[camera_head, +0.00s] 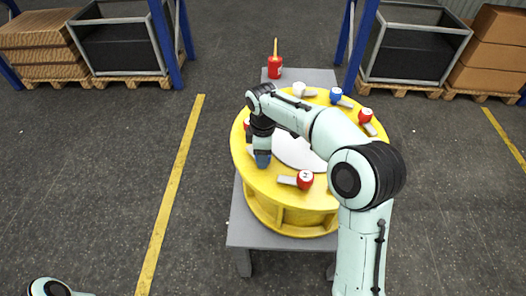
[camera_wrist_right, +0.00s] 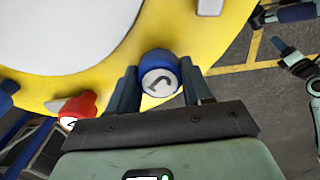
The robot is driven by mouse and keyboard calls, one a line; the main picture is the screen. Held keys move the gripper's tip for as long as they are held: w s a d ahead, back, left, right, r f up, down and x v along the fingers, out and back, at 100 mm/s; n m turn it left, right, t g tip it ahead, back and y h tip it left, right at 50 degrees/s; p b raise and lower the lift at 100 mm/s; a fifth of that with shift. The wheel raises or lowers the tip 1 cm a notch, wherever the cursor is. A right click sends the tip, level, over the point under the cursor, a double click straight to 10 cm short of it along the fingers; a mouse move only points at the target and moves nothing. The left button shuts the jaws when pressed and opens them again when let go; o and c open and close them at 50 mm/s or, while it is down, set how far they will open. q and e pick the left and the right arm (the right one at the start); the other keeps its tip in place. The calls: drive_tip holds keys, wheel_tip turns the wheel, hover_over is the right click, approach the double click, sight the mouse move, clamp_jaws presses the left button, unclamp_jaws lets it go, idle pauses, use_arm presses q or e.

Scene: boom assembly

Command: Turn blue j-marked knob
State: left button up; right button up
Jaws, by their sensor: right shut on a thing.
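The blue knob (camera_wrist_right: 158,62) shows in the right wrist view with a dark mark shaped like a J on its pale round face. It sits at the edge of the round yellow table (camera_head: 262,190). My right gripper (camera_wrist_right: 160,80) is shut on it, with one dark finger on each side. In the head view my right gripper (camera_head: 262,160) is at the left front of the yellow table, and the knob is mostly hidden there. My left gripper (camera_wrist_right: 282,45) is small at the right of the wrist view, away from the table; its jaws are unclear.
Red knobs (camera_head: 305,180) (camera_head: 366,115), a white knob (camera_head: 299,89) and another blue knob (camera_head: 336,95) stand around the yellow rim. A red container (camera_head: 275,68) with a yellow stick is behind. Crates and cartons stand at the back; the floor at left is clear.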

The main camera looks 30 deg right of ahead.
idle(0.4)
drive_tip(key=o, duration=1)
drive_tip(key=shift+r, duration=0.15)
use_arm(q)
drive_tip(key=w+r+p, duration=0.1)
drive_tip(key=r, duration=0.1)
drive_tip(key=w+r+p, duration=0.1)
drive_tip(key=w, duration=0.1)
drive_tip(key=shift+r+p, duration=0.35)
use_arm(e)
wheel_tip(320, 180, up, 13)
drive_tip(key=shift+r, duration=0.1)
use_arm(q)
drive_tip(key=shift+s, duration=0.1)
